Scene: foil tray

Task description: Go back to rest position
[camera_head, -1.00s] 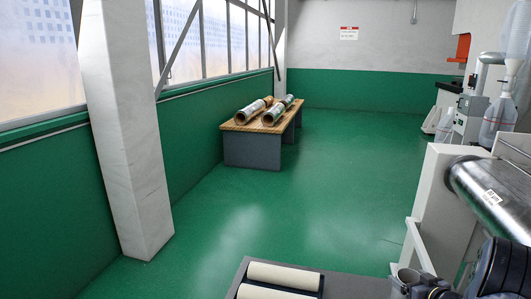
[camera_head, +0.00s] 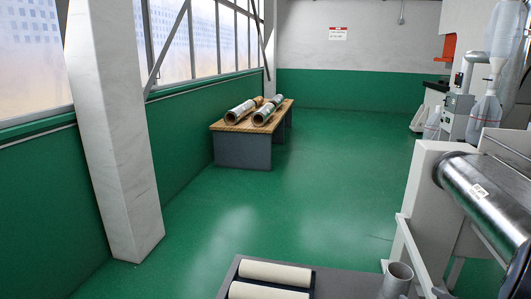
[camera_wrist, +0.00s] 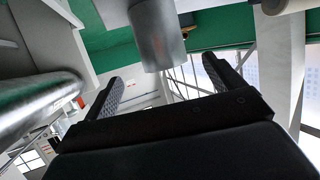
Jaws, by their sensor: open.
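My gripper (camera_wrist: 162,68) shows in the wrist view with its two black fingers spread apart and nothing between them touching either one. In the head view my gripper is out of sight; only a dark shape shows at the lower right edge. A silver foil roll (camera_head: 485,200) is mounted on a white machine at the right. A similar shiny roll (camera_wrist: 40,98) shows at the left of the wrist view. A grey cylinder (camera_wrist: 158,38) shows beyond the fingers. Two cream rolls (camera_head: 276,273) lie in a dark tray on a grey surface at the bottom.
A grey upright tube (camera_head: 398,277) stands near the white machine (camera_head: 432,195). A wooden-topped table (camera_head: 245,126) with several printed rolls stands by the windows. A white pillar (camera_head: 110,150) is at the left. The green floor (camera_head: 300,190) between is clear.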

